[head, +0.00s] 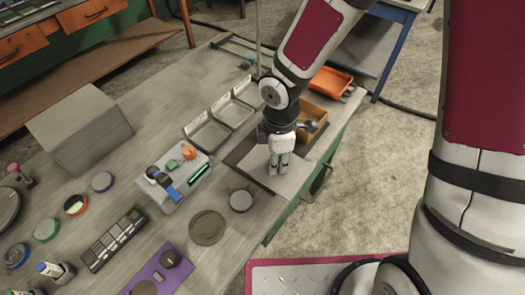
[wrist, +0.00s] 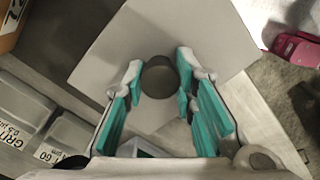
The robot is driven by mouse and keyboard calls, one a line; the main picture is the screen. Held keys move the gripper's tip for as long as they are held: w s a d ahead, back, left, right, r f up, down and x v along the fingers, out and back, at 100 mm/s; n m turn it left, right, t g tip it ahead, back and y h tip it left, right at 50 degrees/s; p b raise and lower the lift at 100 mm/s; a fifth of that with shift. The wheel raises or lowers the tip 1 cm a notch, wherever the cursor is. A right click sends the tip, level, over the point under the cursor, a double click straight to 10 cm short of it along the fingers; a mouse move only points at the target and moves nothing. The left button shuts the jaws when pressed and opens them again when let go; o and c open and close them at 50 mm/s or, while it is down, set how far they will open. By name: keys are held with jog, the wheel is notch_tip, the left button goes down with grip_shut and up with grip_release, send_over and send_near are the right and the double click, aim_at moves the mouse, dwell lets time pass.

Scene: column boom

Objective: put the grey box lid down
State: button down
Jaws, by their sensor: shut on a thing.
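The grey box lid (head: 290,186) is a flat square plate at the right edge of the workbench in the head view. In the wrist view the lid (wrist: 215,50) fills the upper middle, with a dark round knob (wrist: 160,77) at its centre. My gripper (head: 279,170) is above the lid; in the wrist view its teal-padded fingers (wrist: 159,80) are shut on the knob from both sides. A dark patch shows beside the lid's far left edge. I cannot tell whether the lid touches the bench or hangs just above it.
A wooden box (head: 315,108) and an orange tray (head: 330,82) stand behind my gripper. Open grey bins (head: 208,135) are to the left. A large grey box (head: 80,130) stands far left. Small discs and a tool tray (head: 177,184) lie nearby. The bench edge is close right.

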aim_at(262, 149)
jog(key=w+a, duration=0.2)
jog(key=w, duration=0.1)
jog(key=w+a, duration=0.1)
jog(key=w, duration=0.1)
jog(key=shift+w+a+f, duration=0.1)
jog(key=shift+a+f, duration=0.05)
jog(key=shift+f, duration=0.15)
jog(key=shift+w+a+f+p, duration=0.1)
jog(key=shift+w+f+p, duration=0.1)
jog(key=shift+f, duration=0.7)
jog(key=shift+w+a+f+p, duration=0.1)
jog(key=shift+f+p, duration=0.05)
jog(key=shift+f, duration=0.75)
jog(key=shift+f, duration=0.2)
jog(key=c, duration=1.3)
grip_release()
jog(key=shift+r, duration=0.1)
notch_tip(262, 149, up, 12)
jog(key=shift+d+r, duration=0.1)
jog(key=shift+r, duration=0.1)
